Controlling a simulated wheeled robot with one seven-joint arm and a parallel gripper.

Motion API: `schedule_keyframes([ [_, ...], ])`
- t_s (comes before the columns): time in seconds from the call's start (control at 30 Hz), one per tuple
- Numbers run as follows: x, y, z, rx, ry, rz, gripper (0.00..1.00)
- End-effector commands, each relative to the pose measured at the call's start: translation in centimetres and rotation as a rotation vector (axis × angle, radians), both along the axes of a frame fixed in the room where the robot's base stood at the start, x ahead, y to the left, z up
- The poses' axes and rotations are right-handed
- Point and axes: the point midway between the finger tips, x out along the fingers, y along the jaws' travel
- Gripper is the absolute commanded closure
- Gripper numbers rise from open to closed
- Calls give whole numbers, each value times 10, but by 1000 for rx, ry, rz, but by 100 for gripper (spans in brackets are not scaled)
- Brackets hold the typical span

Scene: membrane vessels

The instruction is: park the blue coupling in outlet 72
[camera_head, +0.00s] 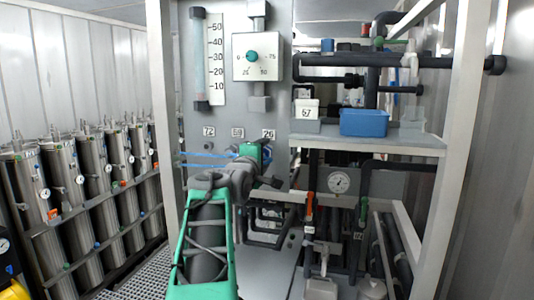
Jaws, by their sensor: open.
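The grey panel carries three number plates in a row: 72 (208,131), a middle one too small to read surely (237,132), and 26 (268,133). A small dark spot under plate 72 may be its outlet (208,144). Thin blue lines (205,155) run across the panel below the plates toward a small blue piece (234,150), which may be the blue coupling; my arm partly covers it. My gripper (264,162) is in front of the panel below plate 26, open. Its fingertips are small and hard to separate from the fittings behind.
A gauge box (257,57) and a flow tube (198,55) are above. A blue bin (364,122) stands on the right shelf (410,137), among dark pipes. A white frame post (163,100) stands left of the panel. Steel vessels (62,185) line the left wall.

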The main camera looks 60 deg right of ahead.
Motion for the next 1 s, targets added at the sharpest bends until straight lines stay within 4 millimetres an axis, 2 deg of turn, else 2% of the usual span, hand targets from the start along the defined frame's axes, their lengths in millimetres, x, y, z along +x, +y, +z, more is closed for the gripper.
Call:
schedule_keyframes([
  [0.87,0,0,0,0,0,0,45],
  [1.0,0,0,0,0,0,0,55],
])
